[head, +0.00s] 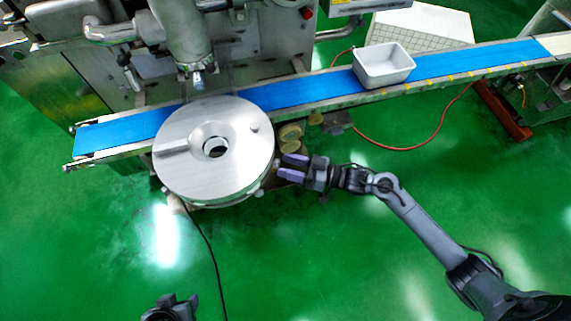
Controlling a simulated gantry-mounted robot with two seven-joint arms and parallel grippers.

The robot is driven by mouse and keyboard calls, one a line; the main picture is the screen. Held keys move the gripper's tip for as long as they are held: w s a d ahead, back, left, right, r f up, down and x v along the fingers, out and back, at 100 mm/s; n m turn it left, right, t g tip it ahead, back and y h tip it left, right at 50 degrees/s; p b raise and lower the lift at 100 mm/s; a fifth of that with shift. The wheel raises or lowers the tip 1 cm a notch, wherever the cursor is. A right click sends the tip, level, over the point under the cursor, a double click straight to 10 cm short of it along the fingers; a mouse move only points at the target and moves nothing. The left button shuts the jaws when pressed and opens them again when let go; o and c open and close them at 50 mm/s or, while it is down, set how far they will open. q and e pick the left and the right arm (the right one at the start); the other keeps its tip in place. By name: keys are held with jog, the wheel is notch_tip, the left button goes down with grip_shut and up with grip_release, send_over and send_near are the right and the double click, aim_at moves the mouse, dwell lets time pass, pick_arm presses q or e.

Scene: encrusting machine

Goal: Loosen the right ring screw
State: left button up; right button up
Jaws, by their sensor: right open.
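The round metal drum (240,170) of the machine stands left of centre, with a round hole in its lid. A small screw (260,192) shows at the drum's lower right rim, and another small knob (166,190) at its lower left. My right gripper (282,167) is at the drum's right edge, its two purple-tipped fingers apart and pointing left at the rim. Any part of the ring between the fingertips is too small to make out. My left gripper (182,304) is at the bottom edge, well below the drum and partly cut off.
A blue conveyor belt (310,90) runs behind the drum, with a white bin (383,68) on it. The machine's nozzle (190,50) hangs above and behind the drum. A black cable (208,245) and a red hose (432,138) cross the green floor.

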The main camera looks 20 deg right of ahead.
jog(key=shift+w+a, duration=0.4)
jog(key=shift+a, duration=0.15)
grip_shut()
